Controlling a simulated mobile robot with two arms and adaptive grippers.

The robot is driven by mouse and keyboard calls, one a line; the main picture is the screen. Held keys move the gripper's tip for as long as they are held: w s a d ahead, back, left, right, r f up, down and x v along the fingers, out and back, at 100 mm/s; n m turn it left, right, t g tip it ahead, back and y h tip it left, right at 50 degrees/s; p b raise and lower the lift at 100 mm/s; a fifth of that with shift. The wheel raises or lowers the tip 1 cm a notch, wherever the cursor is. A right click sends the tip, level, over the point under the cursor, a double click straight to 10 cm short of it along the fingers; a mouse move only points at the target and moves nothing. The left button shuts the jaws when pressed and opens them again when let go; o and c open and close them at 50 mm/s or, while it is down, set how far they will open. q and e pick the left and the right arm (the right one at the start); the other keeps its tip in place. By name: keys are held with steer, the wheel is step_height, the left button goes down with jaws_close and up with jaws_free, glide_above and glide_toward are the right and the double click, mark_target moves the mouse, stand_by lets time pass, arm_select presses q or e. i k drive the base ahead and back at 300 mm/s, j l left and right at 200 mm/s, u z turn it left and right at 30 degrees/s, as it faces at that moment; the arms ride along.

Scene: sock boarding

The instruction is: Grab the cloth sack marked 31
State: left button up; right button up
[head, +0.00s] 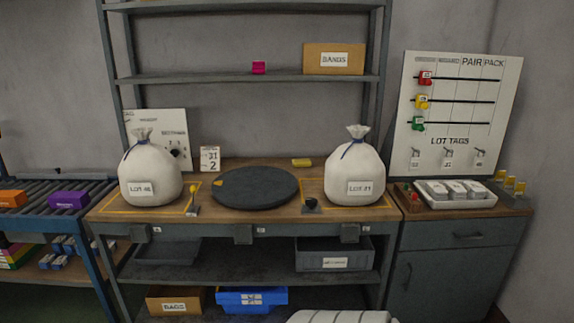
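Two white cloth sacks stand upright on the wooden workbench (262,215), each tied at the neck with a blue cord. The right sack (354,168) carries a label ending in 1; it looks like LOT 21 or LOT 31, too small to be sure. The left sack (150,168) has a label that looks like LOT 46 or 48. Each sack stands in a yellow-outlined area on the bench. Neither of my grippers is in view.
A dark round turntable (255,188) lies between the sacks. A white tray (460,200) stands on the right cabinet, below the PAIR PACK board (455,110). A shelf (200,78) spans above the bench.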

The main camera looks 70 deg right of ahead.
mark_target(355, 173)
steer(key=i+l, duration=0.1)
steer(key=l, duration=0.95)
steer(key=i+l+u, duration=0.1)
steer(key=l, duration=0.4)
